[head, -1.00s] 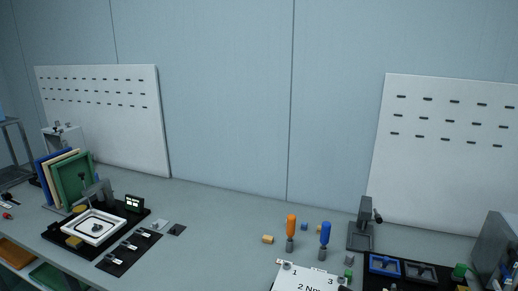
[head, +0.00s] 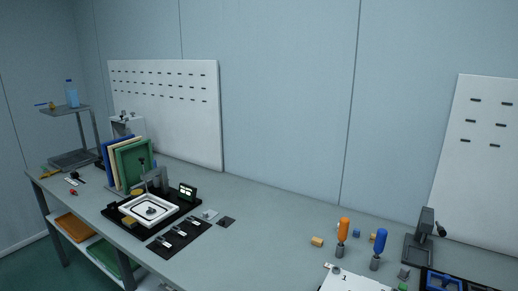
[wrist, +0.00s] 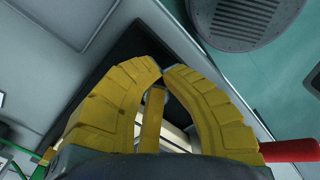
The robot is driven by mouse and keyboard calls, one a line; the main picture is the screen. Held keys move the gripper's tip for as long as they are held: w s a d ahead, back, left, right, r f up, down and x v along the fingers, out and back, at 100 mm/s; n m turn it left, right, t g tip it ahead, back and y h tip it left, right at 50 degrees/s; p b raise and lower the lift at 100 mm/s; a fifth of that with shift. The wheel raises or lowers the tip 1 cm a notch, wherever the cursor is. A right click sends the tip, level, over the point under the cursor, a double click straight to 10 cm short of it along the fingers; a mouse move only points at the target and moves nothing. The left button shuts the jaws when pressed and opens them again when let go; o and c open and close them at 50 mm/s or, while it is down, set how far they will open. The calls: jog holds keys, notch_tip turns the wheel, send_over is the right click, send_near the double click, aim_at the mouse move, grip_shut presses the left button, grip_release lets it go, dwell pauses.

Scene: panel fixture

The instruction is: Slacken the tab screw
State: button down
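My gripper (wrist: 162,72) has two yellow fingers whose tips meet in the wrist view. A narrow yellow bar shows between them, and I cannot tell what it is. My gripper is not visible in the head view. On the bench, a white square fixture (head: 126,212) with a dark ring and a small part at its centre sits on a black base. I cannot make out the tab screw. An orange-handled driver (head: 343,229) and a blue-handled driver (head: 380,241) stand upright in grey holders at the right.
Green, cream and blue panels (head: 133,165) stand behind the fixture. A black mat (head: 165,250) with small parts lies before it. A white card (head: 350,283) lies near the drivers. The middle of the bench is mostly clear.

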jog(key=shift+w+a+f, duration=0.15)
jog(key=shift+w+f, duration=0.15)
dwell(0.8)
jog(key=shift+w+d+r, duration=0.1)
jog(key=shift+d, duration=0.3)
jog(key=shift+w+d+r, duration=0.1)
jog(key=shift+w+d, duration=0.1)
jog(key=shift+d, duration=0.25)
jog(key=shift+d, duration=0.1)
dwell(0.4)
jog(key=shift+s+d, duration=0.15)
jog(key=shift+d, duration=0.1)
dwell(0.4)
jog(key=shift+d+r+p, duration=0.15)
jog(key=shift+r+p, duration=0.65)
jog(key=shift+p, duration=0.1)
notch_tip(320, 180, up, 4)
jog(key=p, duration=0.3)
jog(key=shift+r, duration=0.25)
